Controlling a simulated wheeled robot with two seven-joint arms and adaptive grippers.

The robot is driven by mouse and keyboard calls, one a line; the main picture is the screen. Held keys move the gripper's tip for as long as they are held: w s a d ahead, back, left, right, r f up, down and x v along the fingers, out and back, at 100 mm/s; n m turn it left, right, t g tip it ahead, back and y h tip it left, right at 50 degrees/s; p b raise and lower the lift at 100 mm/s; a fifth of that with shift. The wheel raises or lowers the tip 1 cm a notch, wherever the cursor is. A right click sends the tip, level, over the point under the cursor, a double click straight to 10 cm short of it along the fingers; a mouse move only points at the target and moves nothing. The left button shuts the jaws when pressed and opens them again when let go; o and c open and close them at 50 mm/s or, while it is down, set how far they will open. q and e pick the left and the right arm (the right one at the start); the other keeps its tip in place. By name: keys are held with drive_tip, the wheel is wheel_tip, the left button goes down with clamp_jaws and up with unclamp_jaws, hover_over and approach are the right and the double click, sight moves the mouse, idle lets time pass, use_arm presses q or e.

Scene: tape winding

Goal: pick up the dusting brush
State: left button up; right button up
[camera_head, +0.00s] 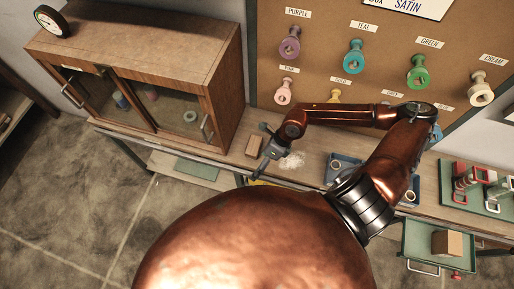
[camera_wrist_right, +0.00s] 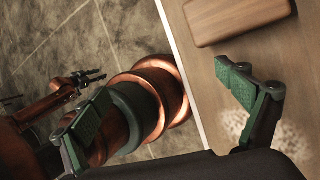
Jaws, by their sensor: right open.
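A brown wooden block with rounded edges, which looks like the dusting brush (camera_head: 254,145), lies on the workbench in the head view. It also shows at the top of the right wrist view (camera_wrist_right: 235,18); no bristles are visible. My right gripper (camera_head: 263,151) is open and empty, just right of the block and near the bench's front edge. In the right wrist view its green-padded fingers (camera_wrist_right: 163,82) are wide apart, with the block beyond the right finger. My left gripper (camera_wrist_right: 92,77) shows small at the left of that view, away from the bench; its opening is unclear.
A pale dust patch (camera_head: 292,160) lies on the bench right of the gripper. A wooden cabinet (camera_head: 135,50) stands left of the block. A blue tray (camera_head: 343,167) and a green rack (camera_head: 480,188) are to the right. A pegboard (camera_head: 320,60) with colored spools rises behind.

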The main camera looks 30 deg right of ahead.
sight(254, 145)
drive_tip(key=w+d+r, duration=0.1)
drive_tip(key=w, duration=0.1)
drive_tip(key=w+d+r+n+t+h, duration=0.1)
drive_tip(key=w+d, duration=0.1)
drive_tip(key=w, duration=0.1)
drive_tip(key=w+d+r+t+h, duration=0.1)
drive_tip(key=w+d, duration=0.1)
drive_tip(key=w, duration=0.1)
drive_tip(key=shift+w+d+r+n+p, duration=0.2)
drive_tip(key=shift+d+r+n+p, duration=0.1)
drive_tip(key=shift+r+n, duration=0.1)
drive_tip(key=shift+w+a+f+h, duration=0.1)
drive_tip(key=shift+w+f+h, duration=0.05)
drive_tip(key=shift+f+h, duration=0.15)
drive_tip(key=x, duration=0.7)
drive_tip(key=shift+s+a+p, duration=0.1)
drive_tip(key=shift+s+p, duration=0.15)
drive_tip(key=shift+p, duration=0.1)
drive_tip(key=c, duration=1.3)
